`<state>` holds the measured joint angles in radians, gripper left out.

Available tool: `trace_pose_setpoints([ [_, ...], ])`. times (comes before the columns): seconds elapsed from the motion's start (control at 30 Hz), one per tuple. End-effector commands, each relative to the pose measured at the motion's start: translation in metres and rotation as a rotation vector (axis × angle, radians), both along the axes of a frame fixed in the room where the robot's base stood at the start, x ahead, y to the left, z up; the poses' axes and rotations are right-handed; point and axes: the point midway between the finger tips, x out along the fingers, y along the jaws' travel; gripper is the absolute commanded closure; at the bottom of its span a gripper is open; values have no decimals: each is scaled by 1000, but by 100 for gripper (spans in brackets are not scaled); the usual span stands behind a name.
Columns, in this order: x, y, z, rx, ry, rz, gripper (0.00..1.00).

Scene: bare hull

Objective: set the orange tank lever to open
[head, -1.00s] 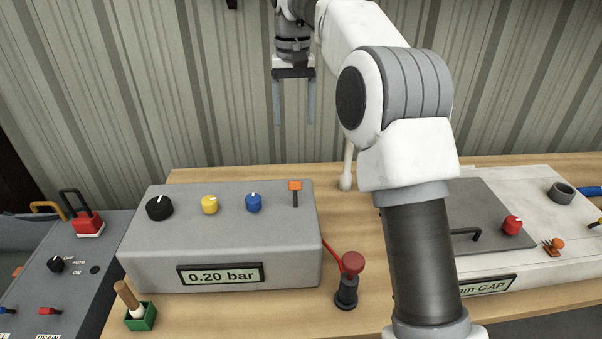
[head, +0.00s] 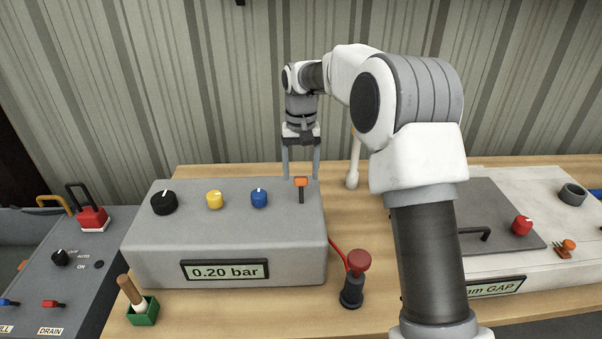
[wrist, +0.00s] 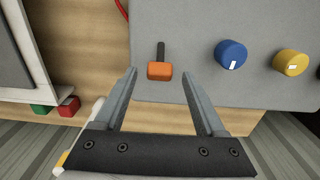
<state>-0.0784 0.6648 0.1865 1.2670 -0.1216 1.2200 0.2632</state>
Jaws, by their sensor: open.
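The orange tank lever (head: 301,183) stands at the right end of the grey box's top, an orange head on a short dark stem. In the wrist view the orange lever (wrist: 160,71) lies ahead of and between the fingertips, its dark stem pointing up the picture. My gripper (head: 301,176) is open, fingers pointing down, at the lever in the head view. In the wrist view my gripper (wrist: 160,72) has the fingers apart with nothing held between them. I cannot tell whether a finger touches the lever.
The grey box (head: 225,245) also bears a blue knob (head: 259,198), a yellow knob (head: 214,200), a black knob (head: 164,202) and a 0.20 bar display (head: 225,270). A red-topped plunger (head: 358,262) stands to its right. A green holder (head: 143,311) stands in front.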

Motion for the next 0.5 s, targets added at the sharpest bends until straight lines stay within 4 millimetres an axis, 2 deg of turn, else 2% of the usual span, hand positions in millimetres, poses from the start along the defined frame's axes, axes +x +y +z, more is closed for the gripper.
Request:
trace_pose_setpoints([
  [0.13, 0, 0, -9, 0, 1, 0, 28],
  [0.4, 0, 0, -10, 0, 0, 0, 28],
  [0.5, 0, 0, -10, 0, 0, 0, 44],
])
